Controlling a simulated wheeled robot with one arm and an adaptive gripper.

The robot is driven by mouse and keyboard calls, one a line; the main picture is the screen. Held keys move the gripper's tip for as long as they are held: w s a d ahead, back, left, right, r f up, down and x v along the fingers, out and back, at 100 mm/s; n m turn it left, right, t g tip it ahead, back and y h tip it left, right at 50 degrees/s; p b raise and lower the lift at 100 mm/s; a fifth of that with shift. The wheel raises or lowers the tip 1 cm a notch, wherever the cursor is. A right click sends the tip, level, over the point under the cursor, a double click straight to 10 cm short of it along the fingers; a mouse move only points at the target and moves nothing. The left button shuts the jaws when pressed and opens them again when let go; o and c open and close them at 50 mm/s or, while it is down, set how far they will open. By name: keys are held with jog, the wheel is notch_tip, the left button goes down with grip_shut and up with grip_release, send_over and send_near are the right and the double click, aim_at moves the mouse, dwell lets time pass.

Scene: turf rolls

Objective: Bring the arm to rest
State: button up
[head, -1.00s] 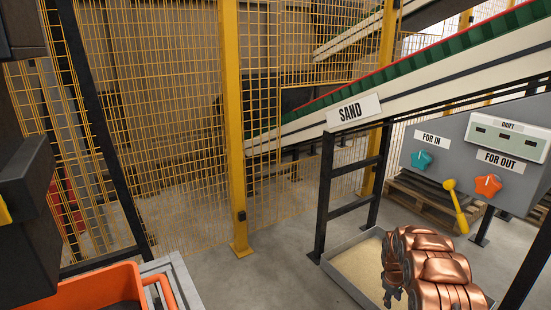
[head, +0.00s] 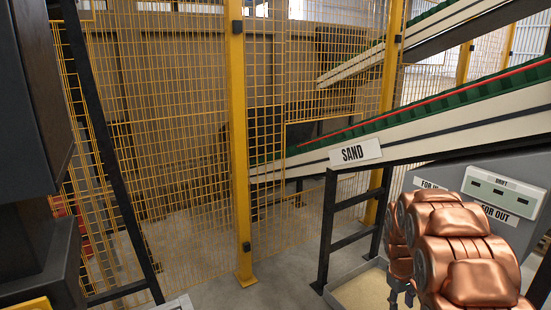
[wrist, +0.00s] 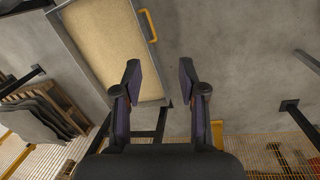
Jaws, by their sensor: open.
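My arm, with copper-coloured links, rises at the lower right of the head view. My gripper (wrist: 160,85) shows in the wrist view with its two dark fingers spread apart and nothing between them. In the head view the gripper is small, partly hidden and cut by the lower edge. In the wrist view the fingers are over bare concrete floor and the edge of a sand tray (wrist: 158,70).
A sloping conveyor (head: 430,130) with a SAND sign (head: 355,152) runs above a black stand. A grey control panel (head: 460,178) stands behind my arm, its knobs hidden. A yellow mesh fence (head: 170,130) and post (head: 239,150) close off the back. Stacked dark slabs (wrist: 45,115) lie on a pallet.

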jog(key=s+a+r+m+p, duration=0.1)
jog(key=s+a+r+p, duration=0.4)
jog(key=r, duration=0.4)
jog(key=s+a+r+y+p, duration=0.1)
jog(key=s+a+r+p, duration=0.15)
jog(key=s+r, duration=0.55)
jog(key=s+a+r+m+p, duration=0.1)
jog(key=s+a+r+p, duration=0.2)
jog(key=s+r+p, duration=0.45)
jog(key=s+a+r+p, duration=0.3)
jog(key=s+r, duration=0.3)
jog(key=s, duration=0.3)
jog(key=s+a+r+m+g+y+p, duration=0.1)
jog(key=s+a+r+p, duration=0.3)
jog(key=s+r, duration=0.3)
jog(key=shift+s+g, duration=0.3)
jog(key=shift+s, duration=0.9)
jog(key=shift+a, duration=0.3)
